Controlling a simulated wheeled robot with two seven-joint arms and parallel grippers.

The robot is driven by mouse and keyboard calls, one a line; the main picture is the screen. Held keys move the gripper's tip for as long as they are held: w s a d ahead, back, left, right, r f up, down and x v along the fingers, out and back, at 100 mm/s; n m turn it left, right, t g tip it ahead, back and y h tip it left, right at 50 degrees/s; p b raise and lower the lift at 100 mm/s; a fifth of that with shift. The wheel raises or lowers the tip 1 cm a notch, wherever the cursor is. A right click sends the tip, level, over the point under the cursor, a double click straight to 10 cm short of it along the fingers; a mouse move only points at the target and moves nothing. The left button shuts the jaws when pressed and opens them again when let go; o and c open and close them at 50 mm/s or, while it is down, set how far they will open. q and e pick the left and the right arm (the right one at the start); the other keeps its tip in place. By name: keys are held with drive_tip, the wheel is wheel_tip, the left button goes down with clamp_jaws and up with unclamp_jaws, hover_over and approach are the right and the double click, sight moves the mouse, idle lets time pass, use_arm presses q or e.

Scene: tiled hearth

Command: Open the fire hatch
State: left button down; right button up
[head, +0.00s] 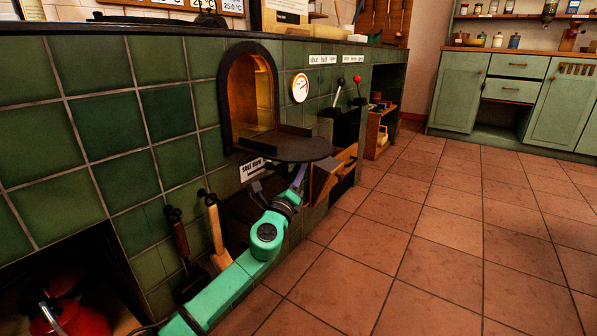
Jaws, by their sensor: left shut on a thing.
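The green tiled hearth has an arched opening (252,92) with a warm glow inside. A dark half-round plate (290,149) sticks out level at its foot. Below the plate is a dark low opening, which I take for the fire hatch (238,207), beside a small white label (251,169). My left gripper (280,187), on a green arm, is just under the plate, in front of this dark area. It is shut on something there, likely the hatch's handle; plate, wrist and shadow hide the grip. My right gripper is not in view.
Two hanging tools (217,232) are left of my arm. A tan panel (327,178) juts out right of the gripper. A dial (300,88) and two levers (357,86) are above right. A red pot (70,312) sits lower left. The tiled floor (440,230) is clear.

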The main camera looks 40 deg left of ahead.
use_arm(q)
drive_tip(key=c, duration=0.9)
unclamp_jaws()
drive_tip(key=shift+a, duration=0.35)
drive_tip(key=shift+o, duration=0.5)
drive_tip(key=shift+d+f, duration=0.1)
drive_tip(key=shift+d, duration=0.05)
drive_tip(key=shift+s+d+f, duration=0.1)
drive_tip(key=shift+s, duration=0.05)
drive_tip(key=v, duration=1.4)
drive_tip(key=shift+s, duration=0.1)
